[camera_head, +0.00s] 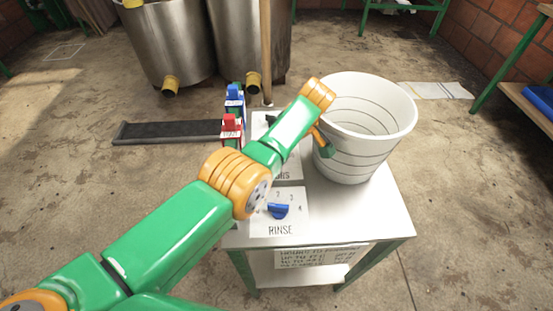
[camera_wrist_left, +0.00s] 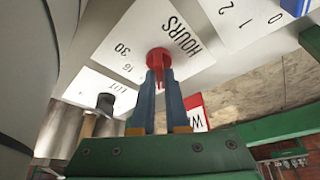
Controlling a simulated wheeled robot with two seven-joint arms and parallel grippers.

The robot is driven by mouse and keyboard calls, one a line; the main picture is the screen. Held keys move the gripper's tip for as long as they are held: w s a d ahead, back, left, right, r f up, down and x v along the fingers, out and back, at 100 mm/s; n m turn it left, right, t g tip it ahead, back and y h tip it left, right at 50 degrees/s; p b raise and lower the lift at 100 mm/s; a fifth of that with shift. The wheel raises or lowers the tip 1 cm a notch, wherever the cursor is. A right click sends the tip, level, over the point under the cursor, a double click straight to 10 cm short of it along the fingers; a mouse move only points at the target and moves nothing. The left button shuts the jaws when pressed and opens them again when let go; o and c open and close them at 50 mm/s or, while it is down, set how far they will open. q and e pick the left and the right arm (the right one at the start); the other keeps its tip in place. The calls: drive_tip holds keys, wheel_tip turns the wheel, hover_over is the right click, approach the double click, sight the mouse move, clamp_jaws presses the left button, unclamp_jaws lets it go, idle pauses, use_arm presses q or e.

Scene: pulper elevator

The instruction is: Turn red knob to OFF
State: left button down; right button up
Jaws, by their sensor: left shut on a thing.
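The red knob (camera_wrist_left: 159,56) sits on a white HOURS panel (camera_wrist_left: 122,42) in the left wrist view. The numbers 30 and 16 show beside it. No OFF mark is readable, and part of the dial is covered by my fingers. My left gripper (camera_wrist_left: 160,78) is shut on the red knob, with one grey-blue finger on each side of its narrow grip. In the head view my left arm hides the knob, and only part of the HOURS panel (camera_head: 291,171) shows. My right gripper is not in view.
A white bucket (camera_head: 360,160) stands on the metal table (camera_head: 375,215), close to my left wrist. A blue knob (camera_head: 278,211) is on the RINSE panel (camera_head: 292,229) in front. Steel tanks (camera_head: 165,45) stand behind.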

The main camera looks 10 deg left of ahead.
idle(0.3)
use_arm(q)
drive_tip(key=c, duration=0.9)
unclamp_jaws()
